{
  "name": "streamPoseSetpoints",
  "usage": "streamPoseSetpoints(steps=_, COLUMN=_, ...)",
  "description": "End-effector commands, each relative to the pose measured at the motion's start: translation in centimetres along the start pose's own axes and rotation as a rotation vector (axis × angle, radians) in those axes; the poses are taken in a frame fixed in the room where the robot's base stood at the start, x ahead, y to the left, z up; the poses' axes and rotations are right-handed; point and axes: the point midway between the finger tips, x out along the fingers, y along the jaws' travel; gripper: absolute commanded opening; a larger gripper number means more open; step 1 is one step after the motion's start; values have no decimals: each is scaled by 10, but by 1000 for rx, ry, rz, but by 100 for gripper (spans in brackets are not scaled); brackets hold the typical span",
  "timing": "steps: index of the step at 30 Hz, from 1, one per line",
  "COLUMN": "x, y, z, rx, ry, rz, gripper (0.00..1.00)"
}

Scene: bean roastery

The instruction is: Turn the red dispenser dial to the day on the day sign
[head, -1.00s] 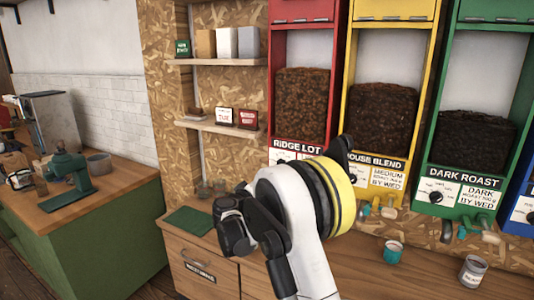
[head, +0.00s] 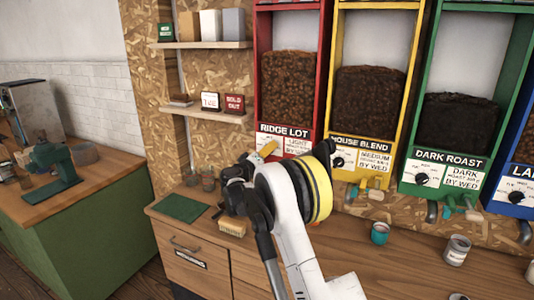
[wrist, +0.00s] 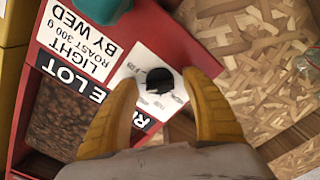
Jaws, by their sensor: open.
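The red dispenser (head: 319,70), labelled RIDGE LOT, is on the wall above the counter. Its black dial (wrist: 164,80) sits on a white plate with small day marks, too small to read surely. My gripper (wrist: 161,82) is open, its yellow fingers on either side of the dial; I cannot tell whether they touch it. In the head view my gripper hides the dial, and one yellow finger shows near the dispenser's lower left. The day sign (head: 210,101), a small white card on the lower shelf, seems to read TUE.
A red SOLD OUT sign (head: 234,104) stands beside the day sign. The yellow dispenser (head: 335,110) and green dispenser (head: 408,130) hang to the right. A green mat (head: 181,207), a wooden block (head: 232,226) and a teal cup (head: 380,233) are on the counter.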

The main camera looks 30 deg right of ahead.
Motion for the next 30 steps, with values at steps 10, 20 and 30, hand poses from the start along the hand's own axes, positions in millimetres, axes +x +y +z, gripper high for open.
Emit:
streamPoseSetpoints(steps=10, x=0, y=0, z=0, rx=0, ry=0, rz=0, gripper=8)
streamPoseSetpoints(steps=20, x=0, y=0, z=0, rx=-5, ry=0, rz=0, gripper=2)
streamPoseSetpoints(steps=30, x=0, y=0, z=0, rx=-132, ry=1, rz=0, gripper=2)
